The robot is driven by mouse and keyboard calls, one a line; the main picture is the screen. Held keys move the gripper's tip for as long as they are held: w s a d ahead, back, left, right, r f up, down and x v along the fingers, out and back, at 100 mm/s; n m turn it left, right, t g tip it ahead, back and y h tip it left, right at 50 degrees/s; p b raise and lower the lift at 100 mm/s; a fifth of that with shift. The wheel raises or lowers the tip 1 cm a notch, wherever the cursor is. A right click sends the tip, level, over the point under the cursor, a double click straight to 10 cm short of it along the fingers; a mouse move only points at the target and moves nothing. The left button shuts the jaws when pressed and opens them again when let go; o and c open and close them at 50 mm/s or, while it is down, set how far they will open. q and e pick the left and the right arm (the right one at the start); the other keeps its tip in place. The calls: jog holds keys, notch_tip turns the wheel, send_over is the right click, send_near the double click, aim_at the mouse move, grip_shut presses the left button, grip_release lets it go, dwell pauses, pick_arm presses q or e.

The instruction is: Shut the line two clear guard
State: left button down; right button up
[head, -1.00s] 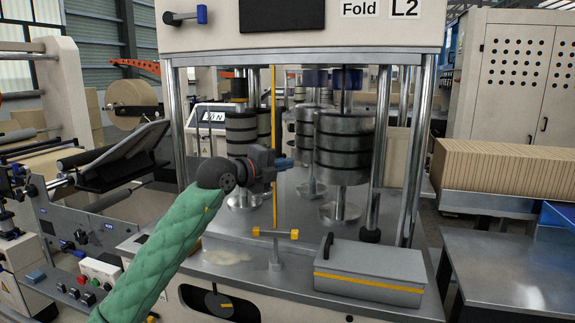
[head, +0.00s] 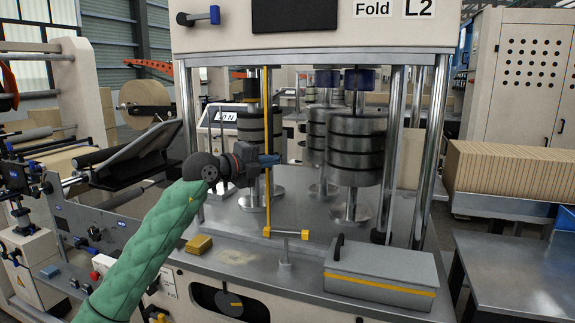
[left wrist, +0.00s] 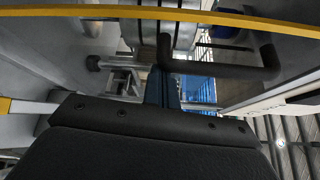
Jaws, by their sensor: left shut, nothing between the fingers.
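The clear guard on the machine marked L2 shows mainly as a thin upright yellow edge (head: 267,110), seen nearly edge-on in the head view. Its clear sheet is hard to make out. In the left wrist view a yellow strip (left wrist: 150,13) crosses the top, and a dark U-shaped handle (left wrist: 222,70) lies just below it. My left gripper (head: 270,160) is shut and empty, its blue fingers beside the yellow edge around mid-height. I cannot tell whether they touch the guard. The fingers also show in the left wrist view (left wrist: 162,90), near the handle. My right gripper is out of view.
Steel rollers (head: 355,150) stand behind the guard opening. A grey lidded box (head: 380,275) and a small post with a yellow-ended crossbar (head: 286,236) stand on the front deck. A yellow block (head: 199,244) lies left. A bare steel table (head: 515,270) is at right.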

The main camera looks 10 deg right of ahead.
pick_arm(q)
jog(key=w+a, duration=0.7)
jog(key=a, duration=0.3)
jog(key=w+a, duration=0.7)
jog(key=a, duration=0.4)
jog(key=shift+w+a, duration=0.15)
jog(key=shift+w, duration=0.05)
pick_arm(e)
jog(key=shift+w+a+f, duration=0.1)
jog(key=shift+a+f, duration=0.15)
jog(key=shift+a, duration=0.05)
pick_arm(q)
jog(key=shift+a+r, duration=0.1)
jog(key=shift+r, duration=0.05)
